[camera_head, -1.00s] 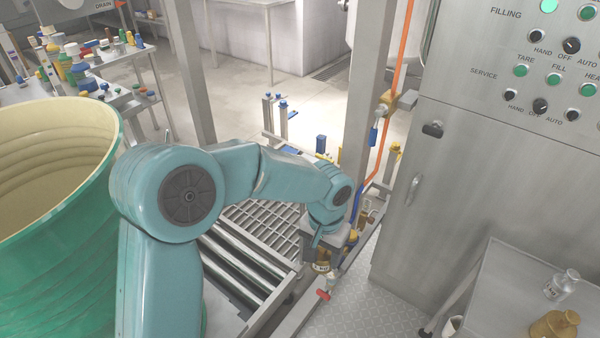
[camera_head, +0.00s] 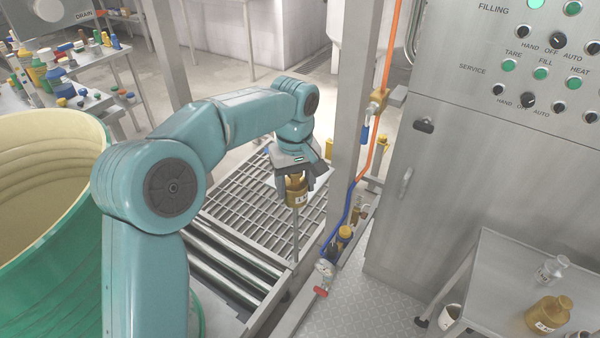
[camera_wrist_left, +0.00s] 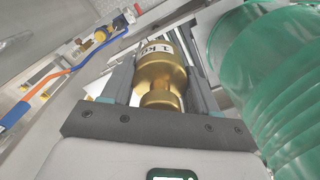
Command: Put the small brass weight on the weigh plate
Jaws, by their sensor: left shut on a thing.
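My left gripper (camera_head: 298,184) is shut on the small brass weight (camera_head: 296,196). The weight hangs between the fingers in the head view, in front of the metal grating (camera_head: 250,200). In the left wrist view the weight (camera_wrist_left: 160,75) shows its narrow neck and round body, with a white label that seems to read 1 kg, between the two fingers. A thin upright rod (camera_head: 295,238) shows just below the weight; I cannot tell whether they touch. I cannot pick out the weigh plate with certainty. My right gripper is not in view.
A green drum (camera_head: 45,250) stands at the left. Rollers (camera_head: 225,262) lie before the grating. A post (camera_head: 352,110) and a hose (camera_head: 372,150) stand close right of the gripper.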

